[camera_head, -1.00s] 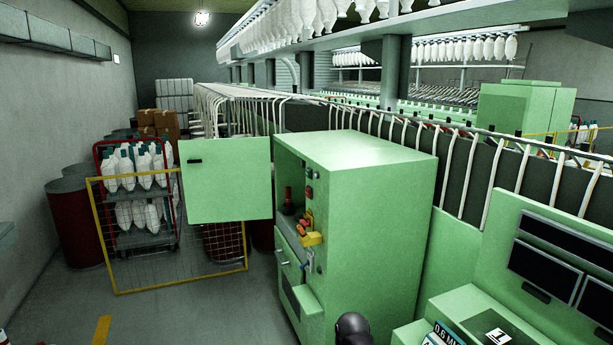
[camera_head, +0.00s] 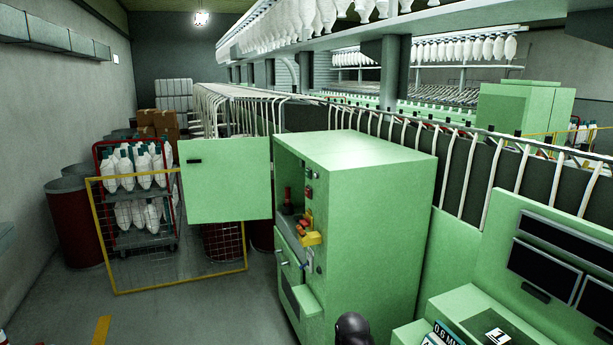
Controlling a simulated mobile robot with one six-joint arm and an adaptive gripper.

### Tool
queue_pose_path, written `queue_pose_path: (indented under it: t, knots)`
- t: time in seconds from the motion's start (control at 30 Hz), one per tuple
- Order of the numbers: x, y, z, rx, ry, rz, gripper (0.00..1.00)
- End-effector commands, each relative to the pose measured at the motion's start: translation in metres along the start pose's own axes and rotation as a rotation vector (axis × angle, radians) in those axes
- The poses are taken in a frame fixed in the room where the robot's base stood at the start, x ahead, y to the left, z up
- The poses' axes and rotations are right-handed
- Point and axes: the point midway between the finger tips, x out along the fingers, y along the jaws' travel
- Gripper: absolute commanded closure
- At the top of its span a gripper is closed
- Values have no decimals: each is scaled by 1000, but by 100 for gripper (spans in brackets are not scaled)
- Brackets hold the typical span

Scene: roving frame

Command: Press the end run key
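No key marked as the end run key can be read in this view. A green cabinet (camera_head: 375,205) stands in the middle with its small door (camera_head: 227,180) swung open to the left. On its narrow front are small red and orange controls (camera_head: 305,222) and a yellow part (camera_head: 312,239); any labels are too small to read. A dark rounded shape (camera_head: 353,328) at the bottom edge may be part of my arm. My gripper is not visible.
A yellow-framed mesh gate (camera_head: 180,265) and a red trolley of white bobbins (camera_head: 140,195) stand at the left, beside dark red drums (camera_head: 75,225). The long spinning frame runs behind the cabinet. Grey floor (camera_head: 200,315) is clear at the lower left.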

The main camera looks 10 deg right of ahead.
Motion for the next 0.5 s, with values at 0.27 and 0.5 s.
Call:
queue_pose_path:
  t: [0.27, 0.5]
  knots:
    - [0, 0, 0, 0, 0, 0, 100]
    - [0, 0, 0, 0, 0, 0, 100]
